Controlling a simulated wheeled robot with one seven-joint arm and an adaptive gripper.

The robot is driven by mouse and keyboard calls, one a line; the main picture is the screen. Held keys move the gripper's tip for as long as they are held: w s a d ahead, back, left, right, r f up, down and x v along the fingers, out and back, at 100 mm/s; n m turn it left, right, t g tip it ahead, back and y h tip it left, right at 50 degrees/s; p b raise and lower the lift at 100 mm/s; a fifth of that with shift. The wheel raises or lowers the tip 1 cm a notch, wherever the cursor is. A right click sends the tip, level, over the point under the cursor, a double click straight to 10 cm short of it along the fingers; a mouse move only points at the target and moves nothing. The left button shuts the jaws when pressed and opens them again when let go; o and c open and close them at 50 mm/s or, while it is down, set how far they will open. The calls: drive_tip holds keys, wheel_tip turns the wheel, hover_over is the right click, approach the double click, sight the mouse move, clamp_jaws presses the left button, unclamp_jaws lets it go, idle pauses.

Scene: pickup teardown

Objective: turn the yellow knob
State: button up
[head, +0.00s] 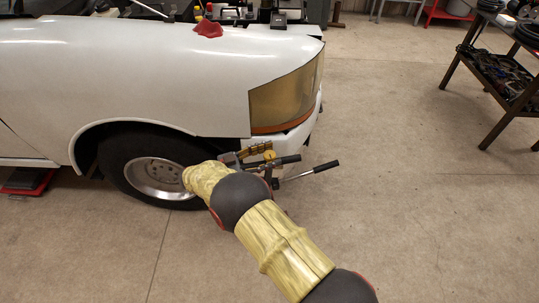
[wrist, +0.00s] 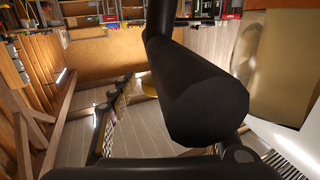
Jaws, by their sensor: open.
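A small yellow knob (head: 269,155) shows in the head view, low beside the front corner of the white truck, among dark-handled hardware. My gripper (head: 252,155) is right beside it, partly hidden by my own arm. The gripper is open. I cannot tell whether it touches the knob. In the wrist view a large black cylinder (wrist: 200,95) fills the middle and hides much of the gripper.
The white truck (head: 150,75) stands at left, with its front wheel (head: 155,175) and amber lamp (head: 288,100) close to my arm. A black-handled lever (head: 325,166) sticks out right of the knob. A dark workbench (head: 500,80) stands at right. The floor between is clear.

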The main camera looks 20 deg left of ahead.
drive_tip(key=v, duration=1.2)
drive_tip(key=shift+w+d, duration=0.1)
drive_tip(key=w+d+r+t+y, duration=0.3)
drive_tip(key=w+r+y, duration=0.2)
drive_tip(key=w+r, duration=0.9)
drive_tip(key=w+d+r+n+t+y, duration=0.2)
drive_tip(key=w+d+r+y, duration=0.1)
drive_tip(key=w+r, duration=0.3)
drive_tip(key=w+d+r+n+t+y, duration=0.1)
drive_tip(key=w+d+r+n+y, duration=0.2)
drive_tip(key=r, duration=0.6)
drive_tip(key=s+d+r+n+y, duration=0.1)
drive_tip(key=d+r+n+y, duration=0.1)
drive_tip(key=d+r+y, duration=0.45)
drive_tip(key=s+d+f+n+g+h, duration=0.1)
drive_tip(key=s+d+f+g, duration=0.2)
drive_tip(key=s+d, duration=0.7)
drive_tip(key=s+d+f+n+g+h, duration=0.1)
drive_tip(key=s+d+f+g, duration=0.3)
drive_tip(key=s, duration=1.5)
drive_tip(key=s+d+f+n+g+h, duration=0.1)
drive_tip(key=s+d+f+g, duration=0.3)
drive_tip(key=s+d+f, duration=0.4)
drive_tip(key=s+d, duration=0.7)
drive_tip(key=d, duration=0.1)
drive_tip(key=shift+s+n, duration=0.3)
drive_tip(key=shift+s, duration=0.05)
